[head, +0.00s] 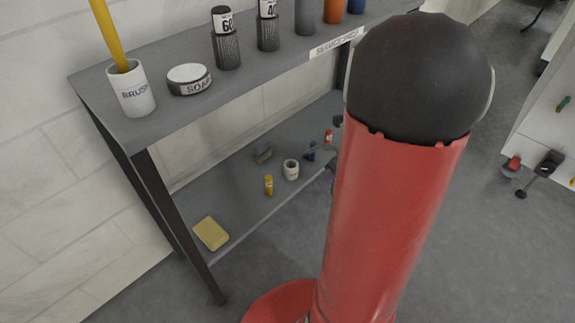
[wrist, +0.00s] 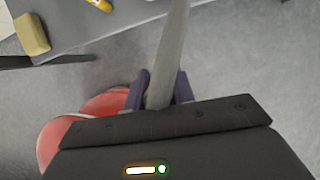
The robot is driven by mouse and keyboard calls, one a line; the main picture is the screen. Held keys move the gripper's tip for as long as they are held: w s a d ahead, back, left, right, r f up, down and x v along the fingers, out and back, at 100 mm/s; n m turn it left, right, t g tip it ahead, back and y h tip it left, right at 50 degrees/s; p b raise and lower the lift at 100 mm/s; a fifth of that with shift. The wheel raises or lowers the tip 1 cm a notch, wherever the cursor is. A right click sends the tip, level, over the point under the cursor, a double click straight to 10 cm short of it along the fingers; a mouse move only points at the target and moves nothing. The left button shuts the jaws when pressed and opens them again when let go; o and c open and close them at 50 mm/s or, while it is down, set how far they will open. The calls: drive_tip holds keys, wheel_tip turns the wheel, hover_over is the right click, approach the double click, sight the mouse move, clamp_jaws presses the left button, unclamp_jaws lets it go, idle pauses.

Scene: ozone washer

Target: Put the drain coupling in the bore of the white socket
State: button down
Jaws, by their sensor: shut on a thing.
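A white cup-shaped piece with a dark opening, which looks like the white socket (head: 291,170), stands upright on the lower shelf. My gripper (wrist: 160,90) shows in the wrist view with its two purple fingers shut on a long, pale grey tapered piece (wrist: 168,60). The piece runs up out of the frame, so its far end is cut off. I cannot tell for sure that it is the drain coupling. In the head view my gripper is mostly hidden behind my red column, right of the socket. The held piece is apart from the socket as far as shown.
On the lower shelf (head: 232,198) are a yellow sponge (head: 211,233), a small yellow cylinder (head: 268,185) and a grey fitting (head: 263,154). The upper shelf (head: 165,122) overhangs them, with a brush cup (head: 131,90), soap tin (head: 189,80) and several bottles. A dark leg (head: 178,225) stands at its left front.

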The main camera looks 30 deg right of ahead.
drive_tip(key=w+a, duration=0.2)
drive_tip(key=w, duration=0.7)
drive_tip(key=w+a, duration=0.3)
drive_tip(key=w, duration=0.5)
drive_tip(key=shift+d+f+b, duration=0.15)
drive_tip(key=shift+f+b, duration=1)
drive_tip(key=shift+f, duration=2.45)
drive_tip(key=c, duration=1.2)
unclamp_jaws()
drive_tip(key=shift+f, duration=0.1)
drive_tip(key=shift+o, duration=0.2)
